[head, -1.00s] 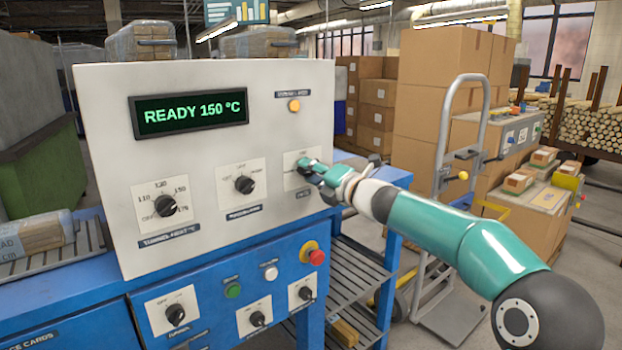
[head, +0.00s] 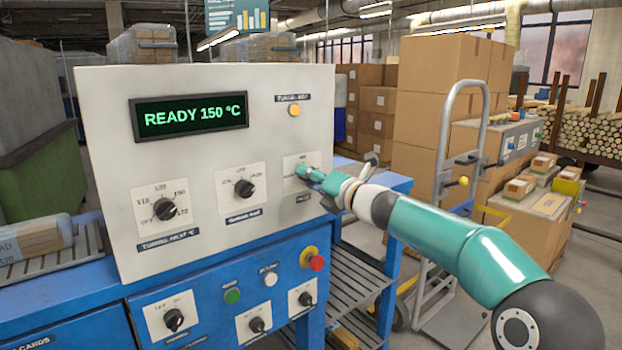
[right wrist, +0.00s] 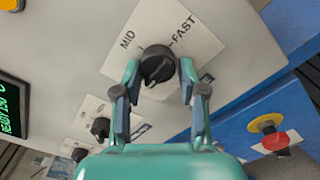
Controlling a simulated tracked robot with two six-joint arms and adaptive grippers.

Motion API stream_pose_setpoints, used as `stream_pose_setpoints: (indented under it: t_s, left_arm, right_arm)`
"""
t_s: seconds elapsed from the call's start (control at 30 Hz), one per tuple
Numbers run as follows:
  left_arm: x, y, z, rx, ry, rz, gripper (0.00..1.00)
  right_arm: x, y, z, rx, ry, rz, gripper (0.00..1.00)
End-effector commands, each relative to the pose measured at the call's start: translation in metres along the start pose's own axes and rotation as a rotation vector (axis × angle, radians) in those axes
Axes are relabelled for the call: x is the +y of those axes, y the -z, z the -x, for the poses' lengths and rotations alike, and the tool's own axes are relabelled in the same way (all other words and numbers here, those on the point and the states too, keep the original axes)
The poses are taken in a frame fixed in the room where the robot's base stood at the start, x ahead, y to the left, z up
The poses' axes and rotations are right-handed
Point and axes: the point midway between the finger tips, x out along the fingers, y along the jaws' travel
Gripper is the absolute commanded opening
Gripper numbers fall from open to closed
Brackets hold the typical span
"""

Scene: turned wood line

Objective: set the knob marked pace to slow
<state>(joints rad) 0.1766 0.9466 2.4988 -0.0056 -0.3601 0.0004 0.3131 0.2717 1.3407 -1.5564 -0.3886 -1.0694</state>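The pace knob (right wrist: 158,65) is a black rotary knob on a white plate (head: 296,160) at the right of the machine's pale panel. In the right wrist view its plate reads MID and FAST; the slow mark is hidden or out of view. Which mark the knob points to I cannot tell for sure. My right gripper (right wrist: 160,78) has its fingers on either side of the knob, with small gaps visible, so it looks open around it. In the head view my right gripper (head: 304,174) covers the knob. My left gripper is not in view.
Two other knobs, a heat knob (head: 164,209) and a middle knob (head: 244,187), sit left on the panel. Below are a red stop button (head: 317,263), a green button (head: 232,295) and several lower switches. A hand truck (head: 462,150) and cartons (head: 430,120) stand to the right.

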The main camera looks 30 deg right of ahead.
Motion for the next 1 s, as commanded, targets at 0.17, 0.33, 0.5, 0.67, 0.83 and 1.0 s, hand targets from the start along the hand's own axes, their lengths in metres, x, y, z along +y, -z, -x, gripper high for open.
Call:
stream_pose_setpoints:
  t_s: [0.17, 0.33, 0.5, 0.67, 0.83, 1.0]
  left_arm:
    - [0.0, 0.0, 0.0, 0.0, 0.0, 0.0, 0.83]
    - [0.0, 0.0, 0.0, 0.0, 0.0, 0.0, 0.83]
    - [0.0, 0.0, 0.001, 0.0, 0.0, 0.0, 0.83]
    - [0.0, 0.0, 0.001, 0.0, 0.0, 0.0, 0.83]
    - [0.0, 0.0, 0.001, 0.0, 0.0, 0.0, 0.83]
    - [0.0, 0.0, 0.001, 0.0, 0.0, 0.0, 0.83]
  right_arm:
    - [-0.001, 0.0, 0.0, 0.0, 0.002, -0.002, 0.61]
    - [0.0, -0.002, 0.0, -0.004, 0.0, -0.002, 0.61]
    - [0.001, -0.003, 0.006, -0.006, 0.0, -0.001, 0.61]
    - [0.001, -0.003, 0.024, -0.006, 0.0, -0.002, 0.61]
    - [0.0, -0.003, 0.058, -0.006, 0.001, -0.002, 0.61]
    - [-0.001, -0.002, 0.091, -0.006, 0.003, -0.001, 0.61]
